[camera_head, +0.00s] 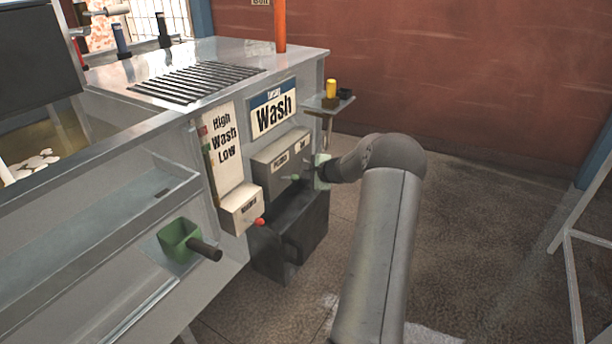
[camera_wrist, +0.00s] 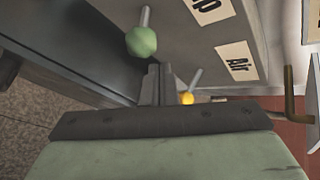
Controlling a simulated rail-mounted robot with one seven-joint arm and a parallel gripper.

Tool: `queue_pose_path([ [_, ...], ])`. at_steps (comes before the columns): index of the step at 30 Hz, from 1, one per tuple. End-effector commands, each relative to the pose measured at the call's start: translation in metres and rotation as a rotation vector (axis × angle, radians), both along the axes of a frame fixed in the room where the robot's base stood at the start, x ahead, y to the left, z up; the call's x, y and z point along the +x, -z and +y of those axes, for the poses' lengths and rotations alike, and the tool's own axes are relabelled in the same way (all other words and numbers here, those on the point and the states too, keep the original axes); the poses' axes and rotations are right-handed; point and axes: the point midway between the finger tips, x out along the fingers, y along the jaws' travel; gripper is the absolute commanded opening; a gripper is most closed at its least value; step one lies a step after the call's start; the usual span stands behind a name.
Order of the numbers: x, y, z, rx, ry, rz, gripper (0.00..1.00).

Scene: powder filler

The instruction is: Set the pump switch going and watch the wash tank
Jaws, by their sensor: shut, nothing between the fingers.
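The switch box (camera_head: 278,158) sits on the machine's front under the Wash sign (camera_head: 273,112). A lever with a green knob (camera_head: 295,177) sticks out of it; in the wrist view the green knob (camera_wrist: 141,41) is beside a label ending in "p". A yellow-knobbed lever (camera_wrist: 188,98) is by the "Air" label (camera_wrist: 237,63). My gripper (camera_head: 313,170) is at the box's right end; in the wrist view its fingers (camera_wrist: 160,72) are together, between the two knobs, with nothing held. Contact cannot be told. The High/Wash/Low panel (camera_head: 226,150) is left of the Wash sign.
A lower box (camera_head: 240,208) carries a red knob (camera_head: 260,222). A green cup with a dark handle (camera_head: 180,240) is further left. A small shelf (camera_head: 329,102) with a yellow-topped item juts out above my gripper. A bent brass rod (camera_wrist: 290,95) is at the wrist view's right.

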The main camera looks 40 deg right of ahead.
Motion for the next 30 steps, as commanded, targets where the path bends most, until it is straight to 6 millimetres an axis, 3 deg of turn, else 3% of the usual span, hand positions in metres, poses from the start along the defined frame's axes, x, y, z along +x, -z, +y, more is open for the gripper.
queue_pose_path([
  [4,0.005,0.017,-0.019,0.000,-0.002,0.005,0.00],
  [18,-0.070,-0.031,-0.020,-0.001,0.001,0.005,0.00],
  [30,-0.082,-0.037,-0.019,0.000,0.000,0.005,0.00],
])
